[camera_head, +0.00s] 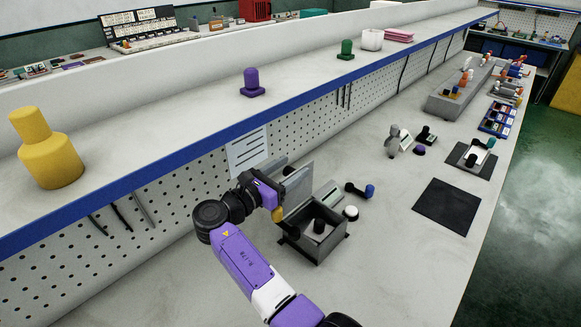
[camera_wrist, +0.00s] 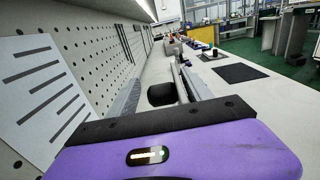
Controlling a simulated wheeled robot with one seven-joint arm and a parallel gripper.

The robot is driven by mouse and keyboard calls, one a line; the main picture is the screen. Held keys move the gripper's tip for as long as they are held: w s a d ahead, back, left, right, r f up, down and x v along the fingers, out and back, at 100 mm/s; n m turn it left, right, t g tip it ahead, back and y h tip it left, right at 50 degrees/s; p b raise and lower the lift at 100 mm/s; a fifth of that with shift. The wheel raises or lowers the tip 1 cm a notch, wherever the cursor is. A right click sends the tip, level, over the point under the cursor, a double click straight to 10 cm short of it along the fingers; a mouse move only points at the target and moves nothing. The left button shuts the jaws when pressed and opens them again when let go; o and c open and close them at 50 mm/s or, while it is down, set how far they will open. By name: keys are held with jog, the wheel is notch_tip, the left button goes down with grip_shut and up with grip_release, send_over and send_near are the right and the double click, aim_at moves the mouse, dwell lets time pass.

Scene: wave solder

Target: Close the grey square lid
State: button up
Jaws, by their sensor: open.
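The grey square lid (camera_head: 299,187) stands upright at the back edge of a dark grey open box (camera_head: 330,246) on the bench. A dark round-topped part sits inside the box. My gripper (camera_head: 283,187) is open, just left of the raised lid, on the pegboard side. It is close to the lid, but I cannot tell whether they touch. In the wrist view my purple gripper body fills the bottom and the jaws (camera_wrist: 158,88) reach forward. A dark rounded shape lies between them, and the lid cannot be clearly told apart there.
The pegboard wall (camera_head: 180,195) and overhead shelf (camera_head: 205,110) run close to my arm. A dumbbell-shaped part (camera_head: 359,190) and a white-topped round part (camera_head: 350,213) lie beside the box. A black mat (camera_head: 449,206) lies to the right, with clear bench around it.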

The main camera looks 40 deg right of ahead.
jog(key=shift+d, duration=0.15)
jog(key=shift+c, duration=0.2)
grip_shut()
jog(key=shift+s, duration=0.1)
